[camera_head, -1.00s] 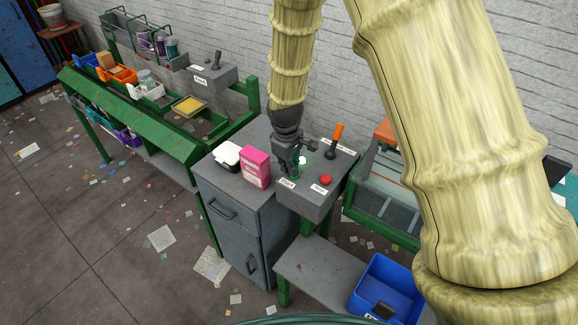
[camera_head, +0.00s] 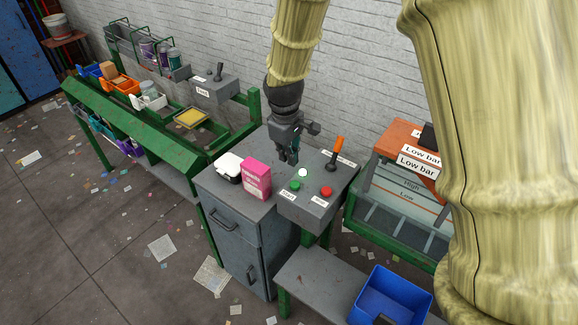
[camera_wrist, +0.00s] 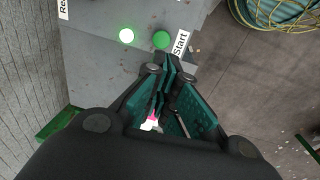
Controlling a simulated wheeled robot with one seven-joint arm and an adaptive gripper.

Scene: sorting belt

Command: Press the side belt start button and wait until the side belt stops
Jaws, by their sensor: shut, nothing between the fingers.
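The grey control box (camera_head: 312,209) carries a green start button (camera_head: 295,185) with a "Start" label, a red button (camera_head: 326,191) and an orange-handled lever (camera_head: 336,150). A lamp (camera_head: 303,172) behind the green button glows pale green-white. In the wrist view the lit lamp (camera_wrist: 126,36) and green button (camera_wrist: 161,40) show beside the "Start" label (camera_wrist: 181,44). My gripper (camera_head: 288,159) is shut and empty, above and behind the button, apart from it. Its fingers also show in the wrist view (camera_wrist: 168,66). I cannot tell whether a belt is moving.
A pink box (camera_head: 257,180) and a white-and-black container (camera_head: 229,167) stand on the grey cabinet left of the controls. A green sorting bench (camera_head: 140,128) is at the left. A "Low bar" frame (camera_head: 405,145) stands at the right. A blue bin (camera_head: 392,296) sits below.

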